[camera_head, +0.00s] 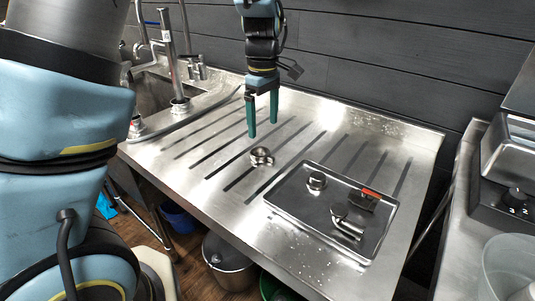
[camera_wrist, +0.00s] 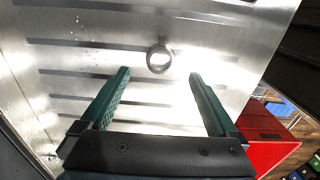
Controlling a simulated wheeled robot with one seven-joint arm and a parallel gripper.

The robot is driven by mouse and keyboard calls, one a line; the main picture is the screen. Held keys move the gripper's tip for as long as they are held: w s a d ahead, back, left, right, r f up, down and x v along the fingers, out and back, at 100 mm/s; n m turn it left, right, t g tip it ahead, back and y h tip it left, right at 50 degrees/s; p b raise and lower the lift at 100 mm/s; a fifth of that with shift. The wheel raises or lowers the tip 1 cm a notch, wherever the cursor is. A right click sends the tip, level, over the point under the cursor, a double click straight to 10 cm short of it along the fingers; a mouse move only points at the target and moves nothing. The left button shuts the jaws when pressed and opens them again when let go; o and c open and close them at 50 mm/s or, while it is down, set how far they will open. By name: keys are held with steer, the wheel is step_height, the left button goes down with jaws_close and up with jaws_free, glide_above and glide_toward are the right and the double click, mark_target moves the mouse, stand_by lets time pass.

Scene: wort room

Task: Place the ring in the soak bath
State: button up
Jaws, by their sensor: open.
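A small metal ring (camera_head: 257,161) lies on the ribbed steel draining table (camera_head: 215,135), left of a dark tray. It also shows in the wrist view (camera_wrist: 150,61), just beyond the fingertips and roughly midway between them. My gripper (camera_head: 263,130) hangs pointing down above the table, close to the ring. Its two green fingers are apart with nothing between them, as the wrist view (camera_wrist: 160,74) also shows. Which vessel is the soak bath I cannot tell; a steel sink basin (camera_head: 150,92) at the back left and a steel pot (camera_head: 230,270) below the table are in view.
The shallow tray (camera_head: 290,207) on the table holds several metal fittings and a red-marked dark piece. A tap (camera_head: 172,60) stands at the sink. A blue bucket (camera_head: 178,216) is on the floor. A scale (camera_head: 510,165) and clear tub (camera_head: 508,265) stand right.

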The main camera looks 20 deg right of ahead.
mark_target(262, 148)
steer(key=f, duration=0.3)
steer(key=f+p, duration=0.1)
steer(key=f, duration=0.4)
steer(key=shift+w+a+f, duration=0.1)
steer(key=shift+a+f, duration=0.15)
steer(key=shift+f, duration=0.05)
steer(key=shift+c, duration=0.3)
jaws_close()
